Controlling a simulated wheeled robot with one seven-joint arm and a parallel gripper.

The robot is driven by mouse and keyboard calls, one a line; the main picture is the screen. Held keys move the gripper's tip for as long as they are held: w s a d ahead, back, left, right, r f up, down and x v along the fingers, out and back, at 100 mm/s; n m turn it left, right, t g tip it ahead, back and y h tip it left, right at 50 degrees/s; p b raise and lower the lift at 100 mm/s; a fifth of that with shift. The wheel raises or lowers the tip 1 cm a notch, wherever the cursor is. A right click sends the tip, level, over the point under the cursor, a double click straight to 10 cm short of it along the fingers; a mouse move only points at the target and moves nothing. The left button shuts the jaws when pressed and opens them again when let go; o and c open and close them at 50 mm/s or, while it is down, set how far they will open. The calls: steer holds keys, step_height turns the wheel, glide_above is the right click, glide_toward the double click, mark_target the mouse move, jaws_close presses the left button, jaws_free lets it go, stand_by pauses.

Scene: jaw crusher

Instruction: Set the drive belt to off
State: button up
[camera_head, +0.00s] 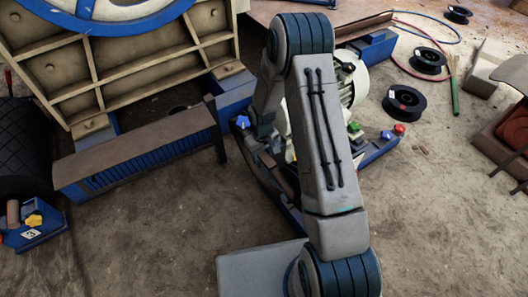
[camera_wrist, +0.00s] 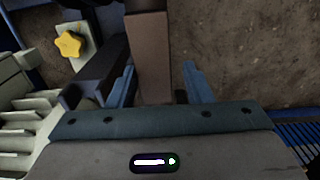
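My gripper (camera_wrist: 160,88) is open in the wrist view, its two blue-grey fingers spread apart. A brown upright bar (camera_wrist: 149,45) stands between the fingers, with a visible gap to the right finger; I cannot tell whether the left finger touches it. In the head view my own arm covers most of the gripper and the bar. The pale motor (camera_head: 350,80) shows partly behind my arm. I cannot clearly make out the drive belt. A yellow star knob (camera_wrist: 69,44) sits on a pale block left of the bar.
The large blue-rimmed wheel (camera_head: 97,22) and its tan frame fill the upper left. A brown-topped blue box (camera_head: 135,155) lies left of my arm. A red knob (camera_head: 399,129) sits right of it. Black spools (camera_head: 404,102) lie at right. The lower right floor is clear.

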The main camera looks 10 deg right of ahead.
steer(key=shift+o, duration=0.3)
steer(key=shift+d+r, duration=0.1)
steer(key=shift+r, duration=0.4)
step_height(320, 180, up, 13)
steer(key=p, duration=0.4)
steer(key=shift+p, duration=0.4)
steer(key=shift+f, duration=0.1)
step_height(320, 180, up, 31)
steer(key=m+t+p, duration=0.1)
steer(key=m+p, duration=0.1)
steer(key=p, duration=1.3)
glide_above(262, 156)
steer(key=s+d, duration=0.3)
steer(key=s, duration=0.6)
steer(key=s+r+m+t+p, duration=0.1)
steer(key=s+r+p, duration=0.5)
steer(key=r, duration=0.5)
steer(key=s+d+r+m+p, duration=0.1)
steer(key=s+r+p, duration=0.6)
steer(key=r, duration=0.3)
steer(key=shift+s+d+r+m+t, duration=0.15)
steer(key=shift+s+r+m+t, duration=0.25)
steer(key=shift+s, duration=0.35)
